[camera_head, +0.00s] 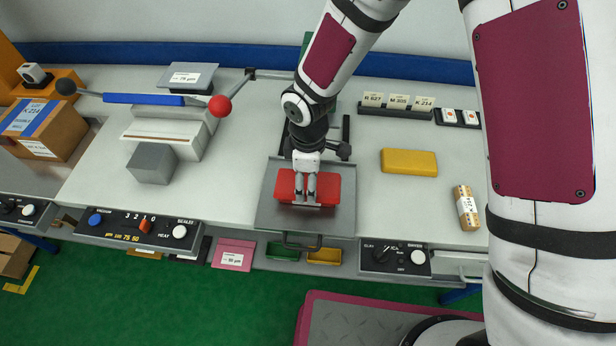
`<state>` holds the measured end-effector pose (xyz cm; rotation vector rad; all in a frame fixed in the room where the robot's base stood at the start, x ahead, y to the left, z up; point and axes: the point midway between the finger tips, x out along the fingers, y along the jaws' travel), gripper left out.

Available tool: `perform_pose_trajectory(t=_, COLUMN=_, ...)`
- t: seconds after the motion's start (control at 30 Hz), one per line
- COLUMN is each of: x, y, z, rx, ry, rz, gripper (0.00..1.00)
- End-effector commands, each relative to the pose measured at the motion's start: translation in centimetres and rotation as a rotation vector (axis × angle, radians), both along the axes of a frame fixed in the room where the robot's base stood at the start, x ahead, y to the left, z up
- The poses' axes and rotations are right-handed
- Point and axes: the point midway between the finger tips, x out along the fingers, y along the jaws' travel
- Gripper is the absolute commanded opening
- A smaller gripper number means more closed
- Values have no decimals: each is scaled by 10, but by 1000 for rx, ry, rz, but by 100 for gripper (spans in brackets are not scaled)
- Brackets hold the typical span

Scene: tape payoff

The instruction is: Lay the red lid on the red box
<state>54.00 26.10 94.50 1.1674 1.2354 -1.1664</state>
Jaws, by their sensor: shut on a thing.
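My gripper (305,194) points down over the grey tray (265,211) in the middle of the bench. Its fingers are shut on the middle of a red rectangular piece (325,185), which I take as the red lid. The red piece lies within the tray's outline. From this angle I cannot tell the lid apart from the red box, nor whether the lid rests on it or is held just above; any box below is hidden by the red piece and the fingers.
A yellow block (409,162) and a tan labelled roll (466,208) lie to the right. A grey cube (152,163) and a sealer with a red-knobbed lever (219,106) stand to the left. Label holders (396,104) stand at the back.

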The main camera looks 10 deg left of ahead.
Motion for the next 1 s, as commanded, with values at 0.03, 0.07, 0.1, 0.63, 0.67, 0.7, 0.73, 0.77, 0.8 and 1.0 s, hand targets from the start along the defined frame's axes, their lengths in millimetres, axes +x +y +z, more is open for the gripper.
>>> perform_pose_trajectory(t=0.03, x=0, y=0, z=0, rx=0, ry=0, rz=0, gripper=36)
perform_pose_trajectory(t=0.07, x=0, y=0, z=0, rx=0, ry=0, rz=0, gripper=68)
perform_pose_trajectory(t=0.1, x=0, y=0, z=0, rx=0, ry=0, rz=0, gripper=77)
perform_pose_trajectory(t=0.63, x=1, y=0, z=13, rx=1, ry=-2, rz=-1, gripper=85)
perform_pose_trajectory(t=0.67, x=1, y=0, z=18, rx=2, ry=-3, rz=-2, gripper=85)
perform_pose_trajectory(t=0.7, x=1, y=0, z=25, rx=2, ry=-3, rz=-2, gripper=85)
perform_pose_trajectory(t=0.73, x=1, y=0, z=31, rx=3, ry=-4, rz=-1, gripper=85)
perform_pose_trajectory(t=0.77, x=1, y=0, z=37, rx=3, ry=-4, rz=-2, gripper=85)
perform_pose_trajectory(t=0.8, x=2, y=0, z=45, rx=2, ry=-5, rz=-3, gripper=85)
perform_pose_trajectory(t=1.0, x=2, y=0, z=85, rx=2, ry=-4, rz=-2, gripper=85)
